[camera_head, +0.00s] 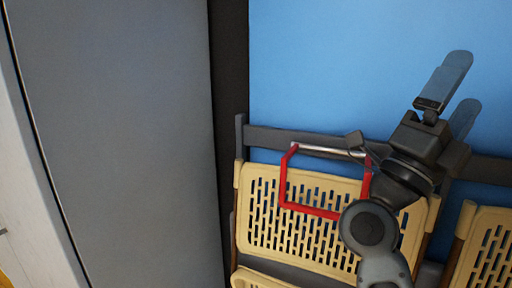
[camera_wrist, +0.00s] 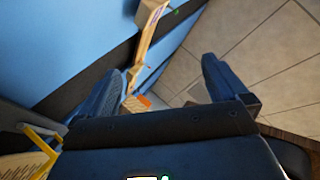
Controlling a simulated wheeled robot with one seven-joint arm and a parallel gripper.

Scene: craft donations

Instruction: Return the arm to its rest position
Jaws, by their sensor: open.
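My gripper (camera_head: 463,84) is at the upper right of the head view, in front of the blue wall (camera_head: 350,65). Its two grey fingers stand apart and point up and to the right. In the wrist view my gripper (camera_wrist: 163,65) shows its two dark fingers wide apart, with nothing held between them. My arm bends below the gripper and hides part of a beige chair (camera_head: 262,178).
A red frame with a silver bar (camera_head: 311,210) is in front of the beige chair, beside my arm. Another beige chair (camera_head: 490,245) is at the lower right. A large grey panel (camera_head: 120,140) fills the left. The wrist view shows tiled floor (camera_wrist: 250,45).

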